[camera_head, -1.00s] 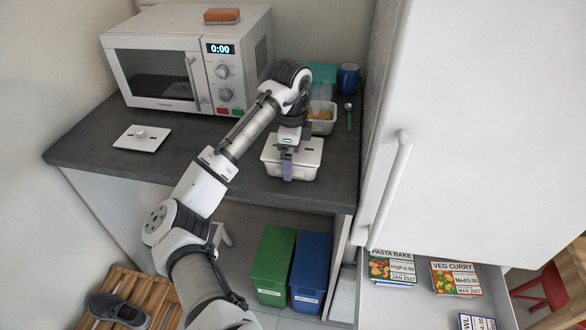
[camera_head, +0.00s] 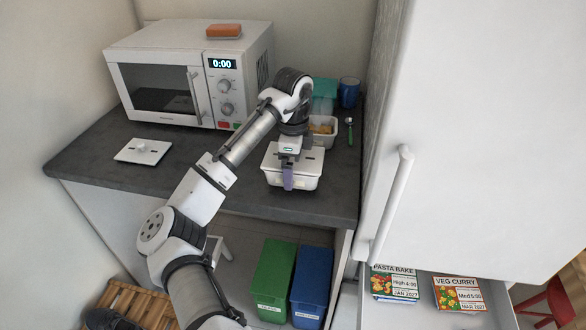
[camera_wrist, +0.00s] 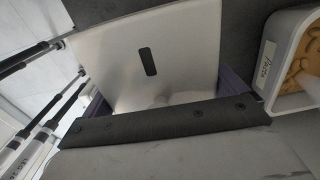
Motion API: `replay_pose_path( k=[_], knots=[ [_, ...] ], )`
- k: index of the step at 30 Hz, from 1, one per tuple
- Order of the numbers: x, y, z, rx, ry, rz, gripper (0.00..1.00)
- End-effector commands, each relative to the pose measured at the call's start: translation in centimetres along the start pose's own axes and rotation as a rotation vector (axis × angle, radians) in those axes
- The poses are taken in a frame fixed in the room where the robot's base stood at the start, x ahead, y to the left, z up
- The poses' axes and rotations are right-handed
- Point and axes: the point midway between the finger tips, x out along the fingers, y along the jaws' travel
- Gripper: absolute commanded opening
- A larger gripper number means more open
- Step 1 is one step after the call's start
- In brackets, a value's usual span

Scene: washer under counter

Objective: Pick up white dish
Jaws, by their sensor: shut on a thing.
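The white dish (camera_head: 291,181) is a small rectangular tub with a white lid, near the front edge of the dark counter. My gripper (camera_head: 288,165) comes down over it from above and is shut on it. In the wrist view, the dish's pale lid (camera_wrist: 180,50) with a dark slot lies between my two purple fingers. Whether the dish's base touches the counter or is just above it is hard to tell.
A loose white lid (camera_head: 143,151) lies left. The microwave (camera_head: 190,75) stands behind; the fridge door (camera_head: 470,130) is right.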

Motion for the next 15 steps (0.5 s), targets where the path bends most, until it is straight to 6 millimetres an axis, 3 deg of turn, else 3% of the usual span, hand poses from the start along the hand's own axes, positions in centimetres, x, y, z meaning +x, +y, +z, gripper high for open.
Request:
replay_pose_path(
  k=[15],
  knots=[
    [-10.4, 0.0, 0.1, -0.002, -0.004, -0.005, 0.87]
  ],
)
